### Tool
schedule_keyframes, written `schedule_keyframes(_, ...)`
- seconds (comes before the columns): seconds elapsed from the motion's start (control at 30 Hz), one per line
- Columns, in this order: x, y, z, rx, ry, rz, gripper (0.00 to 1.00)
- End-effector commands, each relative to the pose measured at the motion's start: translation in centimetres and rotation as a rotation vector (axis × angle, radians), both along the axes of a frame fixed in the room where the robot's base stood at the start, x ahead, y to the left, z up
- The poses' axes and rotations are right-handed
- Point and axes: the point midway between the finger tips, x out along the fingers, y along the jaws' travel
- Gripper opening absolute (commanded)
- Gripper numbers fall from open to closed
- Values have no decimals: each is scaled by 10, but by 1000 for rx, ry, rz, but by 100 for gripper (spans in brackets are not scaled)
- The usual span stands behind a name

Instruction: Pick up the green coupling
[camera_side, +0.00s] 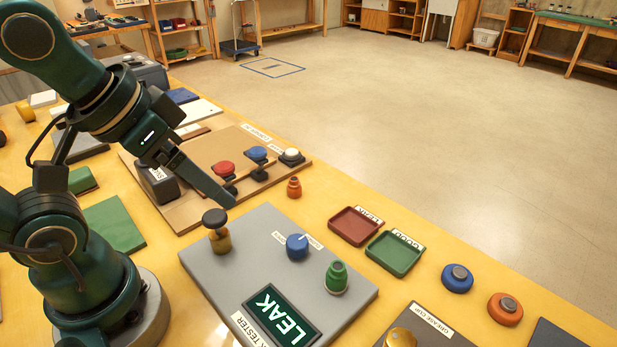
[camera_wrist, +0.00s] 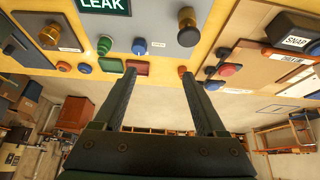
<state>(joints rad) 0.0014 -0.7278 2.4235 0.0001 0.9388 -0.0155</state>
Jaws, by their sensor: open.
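The green coupling (camera_side: 336,277) stands upright on the grey leak tester plate (camera_side: 225,271), at its right side near the lit "LEAK" display (camera_side: 282,318). It also shows in the wrist view (camera_wrist: 104,45), left of and beyond my fingers. My gripper (camera_side: 228,199) is open and empty. It hangs in the air over the far left of the tester, apart from the coupling. In the wrist view, my two spread fingers (camera_wrist: 158,75) have nothing between them.
A blue knob (camera_side: 297,246) and a black-topped brass plunger (camera_side: 216,231) stand on the tester. A red tray (camera_side: 355,226) and a green tray (camera_side: 394,254) lie beyond it. A small orange coupling (camera_side: 294,187) stands near the button board (camera_side: 215,147). Blue and orange round pieces (camera_side: 505,309) sit to the right.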

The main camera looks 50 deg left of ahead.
Motion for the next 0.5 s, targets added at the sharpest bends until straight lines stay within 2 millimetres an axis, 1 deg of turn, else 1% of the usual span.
schedule_keyframes(0.03,7,-2,7,-3,6,-6,74)
schedule_keyframes(0.1,18,-6,15,-5,25,-22,74)
schedule_keyframes(0.23,40,-18,23,-8,80,-64,74)
schedule_keyframes(0.37,64,-35,22,-4,146,-117,74)
schedule_keyframes(0.5,87,-58,11,7,223,-177,74)
